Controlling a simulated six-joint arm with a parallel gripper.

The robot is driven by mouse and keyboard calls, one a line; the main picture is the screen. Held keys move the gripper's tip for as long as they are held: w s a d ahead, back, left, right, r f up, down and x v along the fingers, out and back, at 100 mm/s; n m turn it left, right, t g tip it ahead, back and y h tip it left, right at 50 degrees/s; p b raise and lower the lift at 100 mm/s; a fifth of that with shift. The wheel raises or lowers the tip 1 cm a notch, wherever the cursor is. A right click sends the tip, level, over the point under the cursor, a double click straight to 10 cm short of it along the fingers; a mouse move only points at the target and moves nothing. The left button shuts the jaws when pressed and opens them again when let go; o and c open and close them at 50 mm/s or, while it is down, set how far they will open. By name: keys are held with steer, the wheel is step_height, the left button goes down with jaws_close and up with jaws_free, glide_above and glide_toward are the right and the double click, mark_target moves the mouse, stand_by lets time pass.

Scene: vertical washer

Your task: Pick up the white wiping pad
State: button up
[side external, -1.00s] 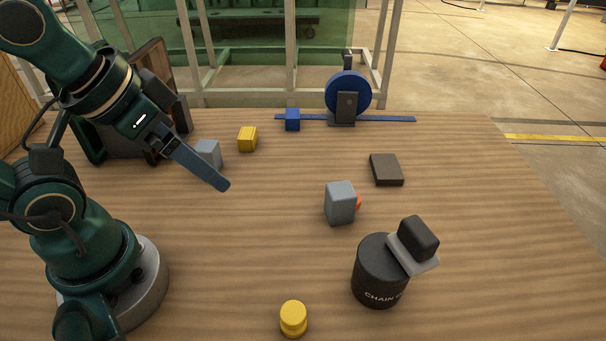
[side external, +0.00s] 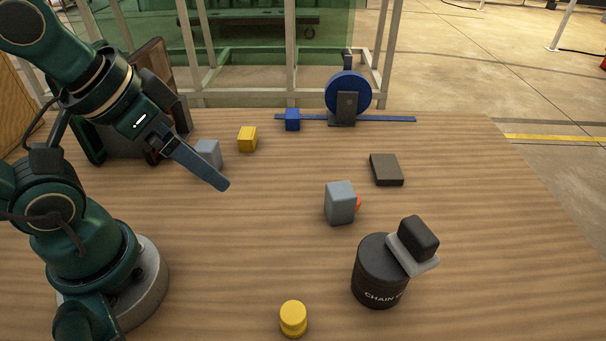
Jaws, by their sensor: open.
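A white pad with a black block-like handle (side external: 418,240) rests tilted against the top right of a dark canister (side external: 374,278) lettered "CHAIN". The pad's pale edge (side external: 424,268) shows below the black part. My gripper (side external: 221,184) is open and empty above the left part of the table, well left of the pad and farther back. I see its fingers from the side, so the gap between them is hidden.
A grey block (side external: 340,202) with something orange behind it and a dark flat block (side external: 386,169) stand mid-right. A yellow cylinder (side external: 293,318) is in front. Yellow (side external: 247,139), blue (side external: 292,120) and grey (side external: 208,153) blocks and a blue wheel (side external: 348,90) are at the back.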

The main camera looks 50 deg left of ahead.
steer(key=shift+c, duration=1)
steer(key=w+d+r+n+g+h, duration=0.3)
steer(key=w+d+r+n+h, duration=0.15)
steer(key=d, duration=0.25)
steer(key=w+d+r+n+g+h, duration=0.3)
steer(key=w+d+r+n+h, duration=0.15)
steer(key=d, duration=0.25)
steer(key=n+g+h, duration=0.4)
steer(key=n+g, duration=0.1)
glide_toward(414, 221)
steer(key=x, duration=0.6)
steer(key=shift+d+r, duration=0.1)
steer(key=shift+d, duration=0.1)
steer(key=shift+x, duration=2.65)
